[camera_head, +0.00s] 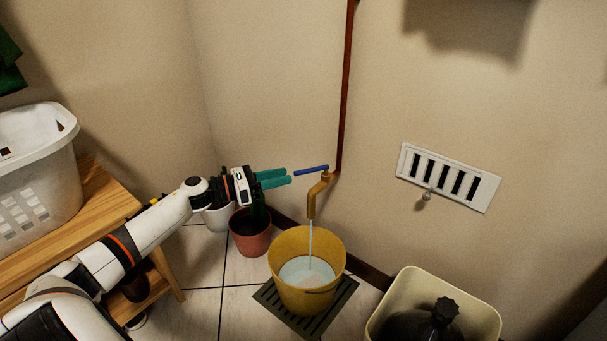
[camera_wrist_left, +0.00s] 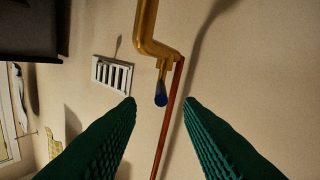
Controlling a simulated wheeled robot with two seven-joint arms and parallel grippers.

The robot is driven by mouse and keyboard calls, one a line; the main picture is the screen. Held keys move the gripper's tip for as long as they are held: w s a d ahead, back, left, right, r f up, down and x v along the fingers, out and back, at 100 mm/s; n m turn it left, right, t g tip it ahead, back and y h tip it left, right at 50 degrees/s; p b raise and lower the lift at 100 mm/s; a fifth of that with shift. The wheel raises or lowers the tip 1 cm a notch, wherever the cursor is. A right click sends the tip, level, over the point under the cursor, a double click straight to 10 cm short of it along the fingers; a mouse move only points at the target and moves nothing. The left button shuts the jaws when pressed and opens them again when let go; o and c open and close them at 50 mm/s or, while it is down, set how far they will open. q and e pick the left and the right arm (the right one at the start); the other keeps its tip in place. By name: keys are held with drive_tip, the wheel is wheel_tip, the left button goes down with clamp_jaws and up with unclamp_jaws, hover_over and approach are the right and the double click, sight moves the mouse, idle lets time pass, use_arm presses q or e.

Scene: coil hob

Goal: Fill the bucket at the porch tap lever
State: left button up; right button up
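A yellow bucket (camera_head: 284,251) stands on a dark slatted grate under the brass tap (camera_head: 313,197). A thin stream of water (camera_head: 310,245) runs from the spout into the bucket, and pale water shows inside. The blue tap lever (camera_head: 311,170) sticks out to the left of the tap. My left gripper (camera_head: 289,176) is open, its green fingers pointing at the lever with a small gap. In the left wrist view the lever (camera_wrist_left: 161,94) shows end-on between the spread fingers, not touched by them. My right gripper is not in view.
A terracotta pot (camera_head: 250,241) and a white pot stand below my left gripper. A wooden bench (camera_head: 95,215) with a white laundry basket (camera_head: 38,165) is at the left. A cream bin (camera_head: 480,312) stands right of the bucket. A vent (camera_head: 447,177) is on the wall.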

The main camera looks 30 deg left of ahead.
sight(324, 168)
use_arm(q)
drive_tip(key=b+x, duration=0.2)
drive_tip(key=x, duration=0.6)
drive_tip(key=shift+w, duration=0.25)
clamp_jaws()
